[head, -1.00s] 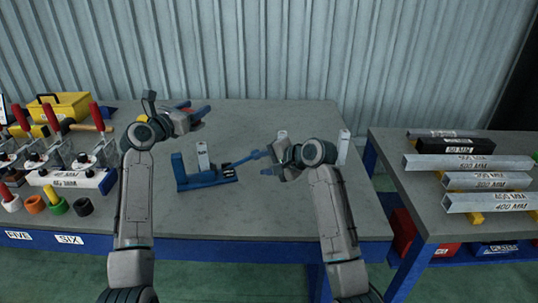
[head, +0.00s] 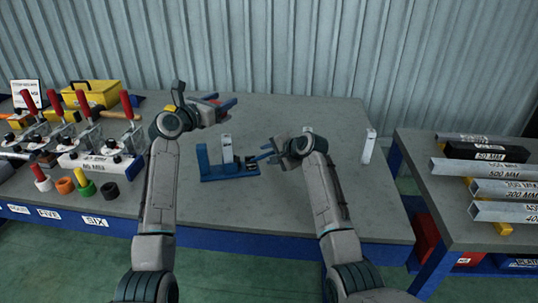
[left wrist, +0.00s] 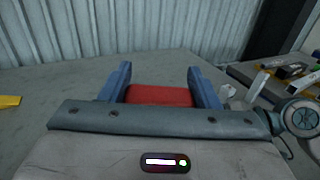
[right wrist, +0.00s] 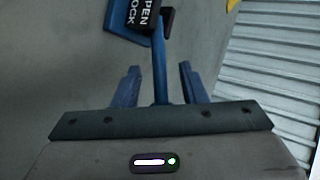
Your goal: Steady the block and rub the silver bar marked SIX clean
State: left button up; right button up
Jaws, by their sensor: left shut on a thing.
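A blue block (head: 238,177) with an upright post at its left end sits on the grey bench. A pale silver bar (head: 227,148) stands upright in it. Two more pale bars stand behind my right gripper (head: 307,131) and further right (head: 369,146); I cannot read markings on any. My left gripper (head: 220,103) is above and behind the block, shut on a red pad (left wrist: 158,95). My right gripper (head: 267,154) is right of the block, open. In the right wrist view the block's blue lever (right wrist: 158,65) runs between its fingers, beside an OPEN/LOCK label (right wrist: 141,14).
Red-handled clamps (head: 58,103) and a yellow box (head: 95,93) stand at the left, with coloured cups (head: 85,188) in front. Another bench (head: 450,215) at the right holds marked metal lengths.

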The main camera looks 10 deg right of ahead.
jog(key=shift+w+a+f, duration=0.2)
jog(key=shift+w+f, duration=0.05)
jog(key=shift+c, duration=0.2)
grip_shut()
